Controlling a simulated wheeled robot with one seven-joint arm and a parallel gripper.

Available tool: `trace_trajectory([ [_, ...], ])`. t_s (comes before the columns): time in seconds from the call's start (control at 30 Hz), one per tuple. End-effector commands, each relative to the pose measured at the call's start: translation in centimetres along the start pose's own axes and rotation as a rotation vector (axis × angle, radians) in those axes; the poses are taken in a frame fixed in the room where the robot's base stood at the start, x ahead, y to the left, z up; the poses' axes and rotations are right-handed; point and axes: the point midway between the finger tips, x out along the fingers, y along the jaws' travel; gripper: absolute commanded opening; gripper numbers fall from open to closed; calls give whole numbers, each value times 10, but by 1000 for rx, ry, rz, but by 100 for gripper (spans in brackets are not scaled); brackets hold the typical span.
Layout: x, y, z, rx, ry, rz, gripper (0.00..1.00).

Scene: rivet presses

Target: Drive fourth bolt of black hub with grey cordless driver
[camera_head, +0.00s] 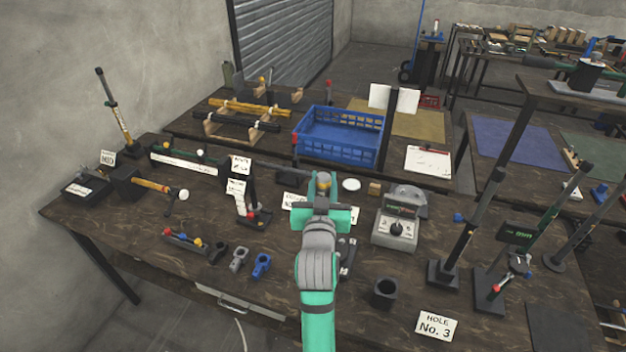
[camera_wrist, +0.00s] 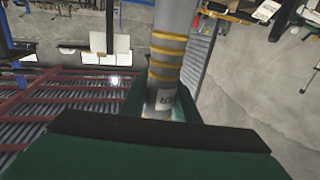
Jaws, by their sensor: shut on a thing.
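My gripper (camera_head: 322,216) is at the middle of the workbench, above its surface. In the wrist view its dark green jaws (camera_wrist: 160,108) are shut on a grey tool (camera_wrist: 168,60), a cylinder with yellow bands and a white label. This may be the grey cordless driver, but its full shape is not visible. In the head view a small grey and brownish top (camera_head: 323,181) shows just beyond the gripper. I cannot pick out the black hub or its bolts with certainty; my arm hides part of the bench.
A blue crate (camera_head: 338,142) stands behind. A grey instrument box (camera_head: 397,230) is right of my gripper, with a black cup (camera_head: 385,291) in front. Tall black-based stands (camera_head: 443,273) rise at the right. Small clamps (camera_head: 238,257) lie at the left.

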Motion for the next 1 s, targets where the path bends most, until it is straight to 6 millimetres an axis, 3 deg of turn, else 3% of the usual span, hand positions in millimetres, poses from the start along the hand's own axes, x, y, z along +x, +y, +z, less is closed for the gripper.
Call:
trace_trajectory([
  [0.6, -1, -16, 43, 0, 1, -23, 0],
  [1.0, 0, -15, 50, 0, 2, -21, 0],
])
